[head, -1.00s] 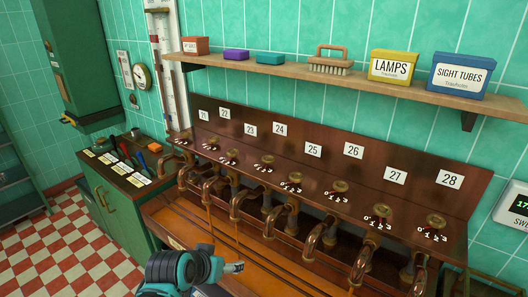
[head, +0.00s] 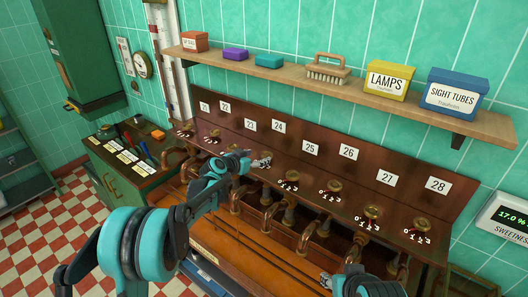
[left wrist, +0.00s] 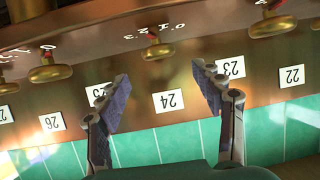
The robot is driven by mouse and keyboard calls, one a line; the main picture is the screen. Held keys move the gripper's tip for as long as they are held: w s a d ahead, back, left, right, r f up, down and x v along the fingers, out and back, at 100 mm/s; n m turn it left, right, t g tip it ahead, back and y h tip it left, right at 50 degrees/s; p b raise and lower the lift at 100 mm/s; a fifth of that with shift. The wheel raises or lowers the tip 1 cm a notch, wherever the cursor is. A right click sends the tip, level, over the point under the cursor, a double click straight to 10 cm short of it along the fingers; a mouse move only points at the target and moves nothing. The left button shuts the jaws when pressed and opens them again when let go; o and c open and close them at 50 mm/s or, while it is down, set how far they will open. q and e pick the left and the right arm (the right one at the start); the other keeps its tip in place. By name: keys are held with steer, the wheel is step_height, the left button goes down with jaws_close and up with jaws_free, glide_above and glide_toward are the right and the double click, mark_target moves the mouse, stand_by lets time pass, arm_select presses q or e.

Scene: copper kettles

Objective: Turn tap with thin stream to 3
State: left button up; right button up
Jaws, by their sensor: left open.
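A row of brass tap knobs stands on the dark copper panel (head: 400,226), each beside a printed scale ending in 3, with cards 21 to 28 behind. My left gripper (head: 262,160) is over the knob in front of card 24 (head: 278,126) and hides it. In the left wrist view, turned upside down, my left gripper (left wrist: 155,85) is open, with card 24 between its fingers. That brass knob (left wrist: 160,49) shows just beyond the fingertips, not held. My right gripper (head: 327,281) shows only partly at the bottom edge. I cannot make out which tap has a thin stream.
Curved copper spouts (head: 273,215) line the front of the panel, close together. A wooden shelf (head: 345,92) with boxes and a brush hangs above. A green cabinet (head: 125,185) with tools on top stands left. A sweetness display (head: 508,225) is at right.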

mark_target(267, 154)
arm_select(q)
steer(key=x, duration=0.7)
steer(key=shift+d+f+b, duration=0.1)
steer(key=shift+b, duration=0.25)
steer(key=c, duration=1.2)
